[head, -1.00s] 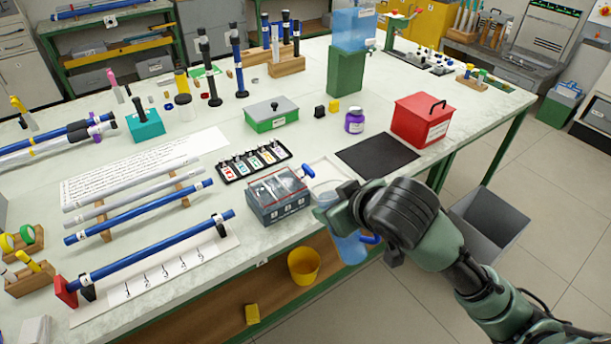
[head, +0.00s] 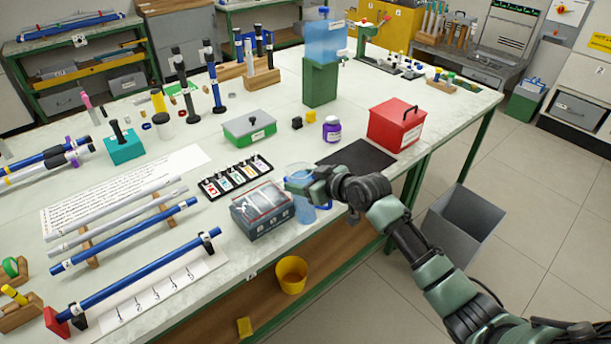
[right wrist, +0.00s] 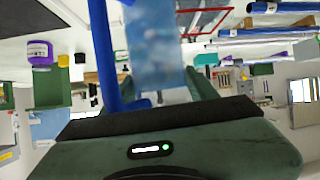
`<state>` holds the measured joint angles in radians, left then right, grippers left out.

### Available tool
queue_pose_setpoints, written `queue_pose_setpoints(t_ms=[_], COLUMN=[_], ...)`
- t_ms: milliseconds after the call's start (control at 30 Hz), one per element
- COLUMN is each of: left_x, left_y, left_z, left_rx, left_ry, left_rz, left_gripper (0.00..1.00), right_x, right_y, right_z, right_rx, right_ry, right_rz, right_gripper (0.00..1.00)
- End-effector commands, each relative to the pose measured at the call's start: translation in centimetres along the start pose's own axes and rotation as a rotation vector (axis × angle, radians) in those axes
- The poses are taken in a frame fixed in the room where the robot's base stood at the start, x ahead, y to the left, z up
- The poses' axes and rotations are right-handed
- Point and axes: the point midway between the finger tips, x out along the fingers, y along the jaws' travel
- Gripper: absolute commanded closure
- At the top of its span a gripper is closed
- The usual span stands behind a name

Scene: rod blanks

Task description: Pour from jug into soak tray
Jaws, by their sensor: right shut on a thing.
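My right gripper (head: 301,187) is shut on a translucent blue jug (head: 304,212) at the table's front edge. Part of the jug shows below the gripper and a clear rim shows behind it; the gripper hides its middle. In the right wrist view the jug (right wrist: 155,45) fills the centre, with its blue handle (right wrist: 103,55) beside it. I cannot tell how far it tilts. A grey box (head: 262,222) with a clear, red-edged top stands just left of the jug, probably the soak tray; its labels are unreadable. My left gripper is not in view.
A black mat (head: 362,158) and a red box (head: 396,124) lie right of the jug. A row of labelled pieces (head: 236,176) is behind the grey box. A yellow bucket (head: 291,275) sits on the lower shelf; a grey bin (head: 463,225) stands on the floor.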

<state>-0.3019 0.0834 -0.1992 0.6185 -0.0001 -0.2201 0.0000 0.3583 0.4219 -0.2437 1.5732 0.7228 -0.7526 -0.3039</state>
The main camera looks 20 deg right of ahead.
Motion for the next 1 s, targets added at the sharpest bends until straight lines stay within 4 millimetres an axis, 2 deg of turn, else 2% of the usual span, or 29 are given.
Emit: queue_pose_setpoints(t_ms=[33,500,700,1000], left_x=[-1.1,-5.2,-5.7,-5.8], left_y=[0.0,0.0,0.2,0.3], left_z=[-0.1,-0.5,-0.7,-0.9], left_rx=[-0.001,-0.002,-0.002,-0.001], left_ry=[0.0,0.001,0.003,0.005], left_rz=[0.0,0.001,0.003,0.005], left_gripper=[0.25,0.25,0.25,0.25], right_x=[0.0,2.9,3.9,4.2], right_y=[-0.1,-1.5,-2.0,-2.1], right_z=[-0.9,-1.7,-1.6,-1.5], right_rx=[-0.009,-0.121,-0.15,-0.16], right_ry=[-0.017,-0.27,-0.337,-0.359], right_rz=[0.003,0.049,0.061,0.065], right_gripper=[1.0,1.0,1.0,1.0])
